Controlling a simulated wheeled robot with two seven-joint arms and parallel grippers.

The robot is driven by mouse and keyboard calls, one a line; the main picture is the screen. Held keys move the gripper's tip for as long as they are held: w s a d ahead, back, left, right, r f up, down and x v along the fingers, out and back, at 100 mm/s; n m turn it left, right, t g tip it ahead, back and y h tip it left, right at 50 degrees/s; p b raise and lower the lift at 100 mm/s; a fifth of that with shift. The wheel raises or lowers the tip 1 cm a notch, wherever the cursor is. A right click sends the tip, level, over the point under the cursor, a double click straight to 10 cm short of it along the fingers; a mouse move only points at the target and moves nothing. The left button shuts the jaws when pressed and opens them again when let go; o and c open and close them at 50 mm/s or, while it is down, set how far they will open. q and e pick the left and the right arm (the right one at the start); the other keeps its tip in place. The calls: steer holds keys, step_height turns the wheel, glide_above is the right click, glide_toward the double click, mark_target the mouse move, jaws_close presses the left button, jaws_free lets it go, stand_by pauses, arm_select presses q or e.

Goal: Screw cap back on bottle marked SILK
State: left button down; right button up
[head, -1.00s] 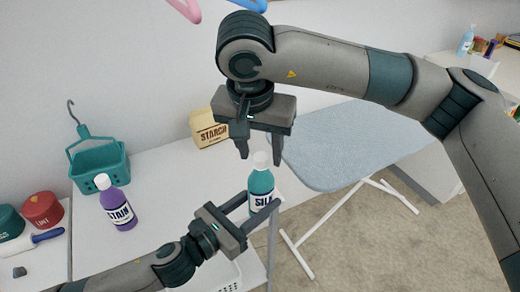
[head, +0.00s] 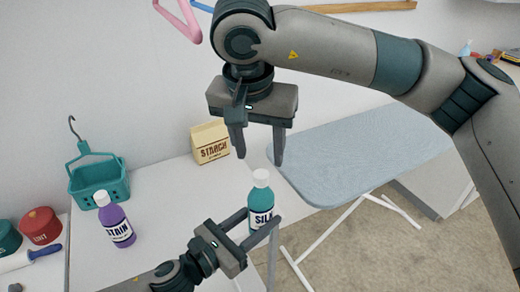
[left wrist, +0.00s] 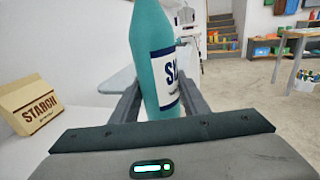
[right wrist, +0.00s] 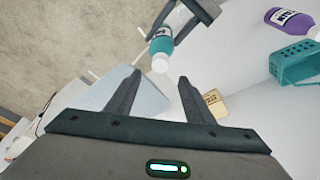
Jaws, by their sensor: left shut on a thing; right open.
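The teal SILK bottle (head: 261,201) stands upright with its white cap (head: 261,177) on top. My left gripper (head: 262,222) is shut around the bottle's body; the bottle fills the left wrist view (left wrist: 157,65), where its cap is out of frame. My right gripper (head: 254,158) is open and empty, pointing down above the bottle, with its fingertips just over the cap. In the right wrist view the white cap (right wrist: 160,64) lies beyond the open fingers (right wrist: 160,82), apart from them. Whether the cap is tight cannot be told.
A purple STAIN bottle (head: 116,222), a teal caddy (head: 98,187) and a STARCH box (head: 211,142) stand on the white table (head: 165,190). Red and dark green lidded tubs (head: 40,226) are at the left. An ironing board (head: 350,155) is at the right.

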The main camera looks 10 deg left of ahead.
mark_target(261, 173)
steer(key=shift+s+a+r, duration=0.1)
steer(key=shift+s+r, duration=0.7)
steer(key=shift+r, duration=0.25)
steer(key=shift+x, duration=3.8)
steer(key=shift+c, duration=0.6)
jaws_close()
steer(key=shift+o, duration=0.3)
jaws_free()
steer(key=shift+r, duration=0.15)
